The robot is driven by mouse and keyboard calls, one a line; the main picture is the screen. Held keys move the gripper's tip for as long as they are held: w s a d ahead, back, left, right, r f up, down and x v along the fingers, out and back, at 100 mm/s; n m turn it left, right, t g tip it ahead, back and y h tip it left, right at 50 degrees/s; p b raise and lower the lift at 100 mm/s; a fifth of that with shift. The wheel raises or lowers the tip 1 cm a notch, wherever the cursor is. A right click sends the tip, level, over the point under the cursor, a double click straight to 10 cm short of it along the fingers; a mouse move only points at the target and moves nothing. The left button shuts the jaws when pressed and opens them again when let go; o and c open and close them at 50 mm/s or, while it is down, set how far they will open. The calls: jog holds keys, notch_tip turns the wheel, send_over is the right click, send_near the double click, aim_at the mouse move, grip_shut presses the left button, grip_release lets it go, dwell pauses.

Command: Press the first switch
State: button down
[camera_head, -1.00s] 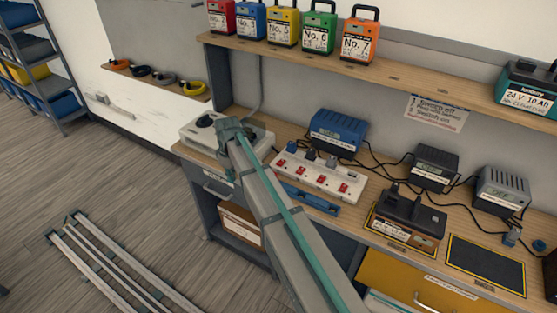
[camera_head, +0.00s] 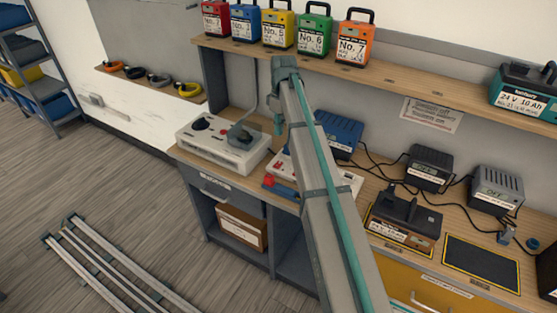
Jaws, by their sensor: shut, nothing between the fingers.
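The white power strip (camera_head: 350,183) lies on the workbench, mostly hidden behind my arm. Only its ends show, to the left and right of the arm. A red part (camera_head: 273,181) shows near its left front, above a blue thing (camera_head: 285,189); I cannot tell whether the red part is a switch. My arm rises from the bottom to a joint in front of the upper shelf, and a short link hangs down there. I cannot make out my gripper or its fingertips.
A white box (camera_head: 215,150) with a grey piece on top stands left of the strip. A blue charger (camera_head: 338,133) stands behind it, and grey chargers (camera_head: 430,168) stand to the right. Coloured batteries (camera_head: 313,28) line the upper shelf (camera_head: 400,78). The floor at left holds rails (camera_head: 110,265).

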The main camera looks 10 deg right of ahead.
aim_at(276, 166)
jog(key=shift+f, duration=0.15)
jog(key=f+p, duration=0.1)
jog(key=f, duration=0.3)
jog(key=s+f+p, duration=0.1)
jog(key=f, duration=0.4)
jog(key=a+f+p, duration=0.1)
jog(key=f+p, duration=0.1)
jog(key=f, duration=0.2)
jog(key=shift+s+a+f, duration=0.1)
jog(key=shift+s+f, duration=0.05)
jog(key=shift+f, duration=0.2)
